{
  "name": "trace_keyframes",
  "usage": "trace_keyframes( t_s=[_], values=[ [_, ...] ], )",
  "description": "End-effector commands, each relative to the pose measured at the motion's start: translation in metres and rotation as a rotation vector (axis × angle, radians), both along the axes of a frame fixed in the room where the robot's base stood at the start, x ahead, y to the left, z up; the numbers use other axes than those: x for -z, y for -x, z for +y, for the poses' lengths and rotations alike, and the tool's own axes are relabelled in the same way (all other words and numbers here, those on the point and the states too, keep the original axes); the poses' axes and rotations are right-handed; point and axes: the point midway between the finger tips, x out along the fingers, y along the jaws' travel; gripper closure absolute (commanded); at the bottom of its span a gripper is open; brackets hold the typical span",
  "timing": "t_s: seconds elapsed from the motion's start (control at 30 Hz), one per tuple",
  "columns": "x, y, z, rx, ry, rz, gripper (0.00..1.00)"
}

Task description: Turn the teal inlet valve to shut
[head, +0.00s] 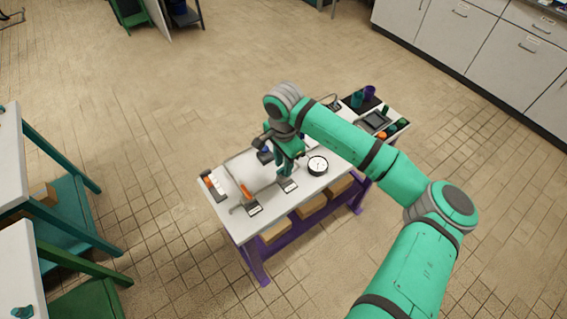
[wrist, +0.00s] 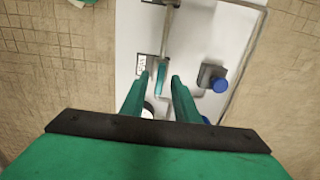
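The teal valve handle (wrist: 160,79) shows in the wrist view as a short narrow bar in line with a grey pipe (wrist: 167,40). My gripper (wrist: 161,75) is open, with one finger on each side of the handle and a visible gap to it. I cannot tell whether the fingertips are down at the handle's height. In the head view my gripper (head: 284,172) points down over the workbench (head: 222,170), and the teal handle is hidden or cannot be told apart from the fingers.
An orange-handled valve (head: 246,191) lies to the left on the bench. A round gauge (head: 318,165) stands close to the right of my gripper. A blue knob (wrist: 218,85) on a grey block is right of the fingers. Cups (head: 369,93) stand at the far end.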

Motion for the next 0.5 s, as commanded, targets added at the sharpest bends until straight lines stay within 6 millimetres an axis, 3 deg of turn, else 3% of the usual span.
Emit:
trace_keyframes(
  t_s=[0.07, 0.2, 0.5],
  values=[
    [-0.0001, 0.0, 0.0, 0.0, 0.0, 0.0, 0.72],
    [-0.0002, 0.0, 0.0, 0.0, 0.0, 0.0, 1.0],
    [-0.0005, -0.0001, -0.0001, 0.01, 0.001, -0.001, 1.0]
  ],
)
